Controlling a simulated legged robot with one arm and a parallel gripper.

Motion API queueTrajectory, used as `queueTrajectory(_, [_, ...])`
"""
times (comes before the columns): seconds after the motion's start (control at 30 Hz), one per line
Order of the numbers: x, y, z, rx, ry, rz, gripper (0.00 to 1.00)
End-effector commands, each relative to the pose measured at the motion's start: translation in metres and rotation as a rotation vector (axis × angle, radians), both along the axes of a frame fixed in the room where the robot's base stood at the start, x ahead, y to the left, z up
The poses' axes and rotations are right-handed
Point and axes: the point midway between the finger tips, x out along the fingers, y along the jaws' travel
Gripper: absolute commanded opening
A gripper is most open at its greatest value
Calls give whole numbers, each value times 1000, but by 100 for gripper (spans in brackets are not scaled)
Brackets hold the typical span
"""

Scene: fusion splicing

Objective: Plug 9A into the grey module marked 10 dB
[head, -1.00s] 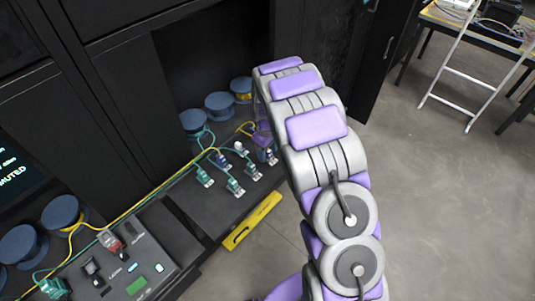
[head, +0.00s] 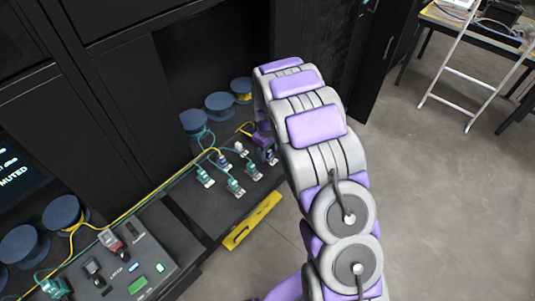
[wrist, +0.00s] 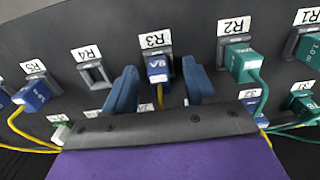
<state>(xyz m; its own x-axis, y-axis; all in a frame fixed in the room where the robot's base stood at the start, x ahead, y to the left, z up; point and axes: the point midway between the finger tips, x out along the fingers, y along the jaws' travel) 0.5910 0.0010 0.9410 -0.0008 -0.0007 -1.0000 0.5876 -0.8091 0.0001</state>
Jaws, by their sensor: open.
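A blue plug with a yellow cable (wrist: 158,69), its label apparently reading 9A upside down, sits in the socket labelled R3 (wrist: 155,41). My gripper (wrist: 162,76) is open, with one blue finger on each side of this plug. Small gaps show between the plug and the fingers. In the head view my purple gripper (head: 262,138) is low over the right end of the dark panel, partly hidden by my arm. I cannot make out a grey module marked 10 dB in either view.
In the wrist view, a green plug (wrist: 242,62) sits at R2, the R4 socket (wrist: 94,74) is empty, and a blue plug (wrist: 33,94) sits at R5. In the head view, a yellow level (head: 252,221) lies along the panel's front edge. A console with switches (head: 125,262) stands at lower left.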

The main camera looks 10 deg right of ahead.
Motion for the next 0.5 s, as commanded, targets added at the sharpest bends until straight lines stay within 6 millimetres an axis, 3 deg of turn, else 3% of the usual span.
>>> queueTrajectory(0.33, [0,0,0,0,0,1,55])
queueTrajectory(0.5, [0,0,0,0,0,0,39])
